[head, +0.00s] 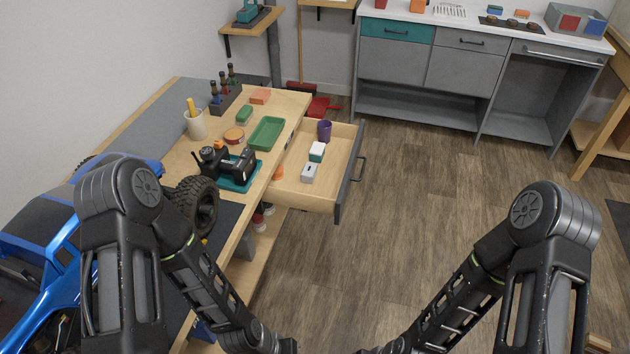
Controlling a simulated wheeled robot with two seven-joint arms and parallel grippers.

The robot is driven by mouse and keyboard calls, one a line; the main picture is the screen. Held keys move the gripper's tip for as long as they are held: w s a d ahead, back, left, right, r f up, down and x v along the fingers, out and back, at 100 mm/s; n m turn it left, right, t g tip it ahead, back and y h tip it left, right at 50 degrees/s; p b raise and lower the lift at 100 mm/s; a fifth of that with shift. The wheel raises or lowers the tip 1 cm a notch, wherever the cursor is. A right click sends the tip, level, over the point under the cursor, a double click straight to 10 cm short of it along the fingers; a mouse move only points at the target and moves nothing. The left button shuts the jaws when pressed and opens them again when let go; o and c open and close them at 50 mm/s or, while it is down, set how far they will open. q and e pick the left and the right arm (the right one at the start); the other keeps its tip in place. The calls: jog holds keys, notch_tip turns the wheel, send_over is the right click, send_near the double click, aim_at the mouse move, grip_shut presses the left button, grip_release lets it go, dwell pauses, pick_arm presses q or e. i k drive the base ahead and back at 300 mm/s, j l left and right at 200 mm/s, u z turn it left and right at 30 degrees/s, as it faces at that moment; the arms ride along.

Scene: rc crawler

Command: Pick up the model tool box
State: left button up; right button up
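I cannot tell for certain which thing is the model tool box. On the workbench are a small orange block (261,96) and a small green block (244,113). Both my arms reach down past the bottom edge of the head view. Neither gripper shows, so what they hold is hidden.
A blue crawler (40,255) with a big black tyre (196,205) fills the workbench's near left. The workbench also bears a green tray (266,133) and a pen cup (196,124). The drawer juts out over the floor. Open floor (420,210) lies right of it.

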aim_at(310, 171)
jog(key=i+l+z, duration=0.15)
jog(key=i+l, duration=0.15)
jog(key=i+l+z, duration=0.15)
jog(key=i, duration=0.4)
jog(key=i+l+z, duration=0.1)
jog(key=i, duration=0.3)
jog(key=l, duration=0.1)
